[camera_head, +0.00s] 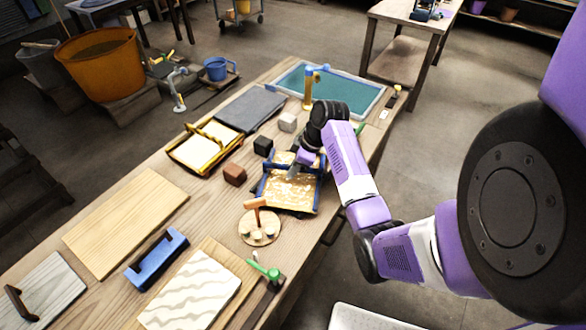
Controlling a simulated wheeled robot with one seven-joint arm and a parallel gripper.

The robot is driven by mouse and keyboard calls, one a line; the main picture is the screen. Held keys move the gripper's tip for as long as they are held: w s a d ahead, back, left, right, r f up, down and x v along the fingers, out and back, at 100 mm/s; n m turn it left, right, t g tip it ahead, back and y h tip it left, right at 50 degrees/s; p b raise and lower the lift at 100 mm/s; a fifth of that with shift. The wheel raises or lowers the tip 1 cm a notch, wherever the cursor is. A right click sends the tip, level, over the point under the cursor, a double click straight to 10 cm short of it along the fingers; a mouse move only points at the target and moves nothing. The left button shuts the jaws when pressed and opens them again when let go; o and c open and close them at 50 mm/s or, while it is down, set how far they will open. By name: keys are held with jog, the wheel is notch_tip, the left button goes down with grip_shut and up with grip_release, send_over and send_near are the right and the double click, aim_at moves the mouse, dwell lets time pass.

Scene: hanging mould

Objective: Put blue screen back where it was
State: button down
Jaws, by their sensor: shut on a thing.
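The blue screen (288,194) is a blue-framed panel with a mottled tan and white face, near the right edge of the long wooden table. My gripper (296,170) reaches down over it from the upper right and is shut on it. The fingertips and the exact spot of the grip are small and partly hidden by my wrist. My gripper also covers part of the screen's far side. I cannot tell whether the screen touches the table or is held just above it.
A yellow-framed screen (203,148), a brown block (234,174), a black block (263,146) and a round wooden piece (260,229) surround it. A teal-filled tray (340,93) lies at the far end.

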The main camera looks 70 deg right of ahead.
jog(key=shift+f, duration=0.25)
jog(key=c, duration=1.5)
grip_release()
jog(key=shift+r, duration=0.1)
jog(key=v, duration=1.2)
jog(key=shift+r+p, duration=0.2)
jog(key=shift+p, duration=0.2)
jog(key=shift+w+d, duration=0.1)
jog(key=shift+d, duration=0.05)
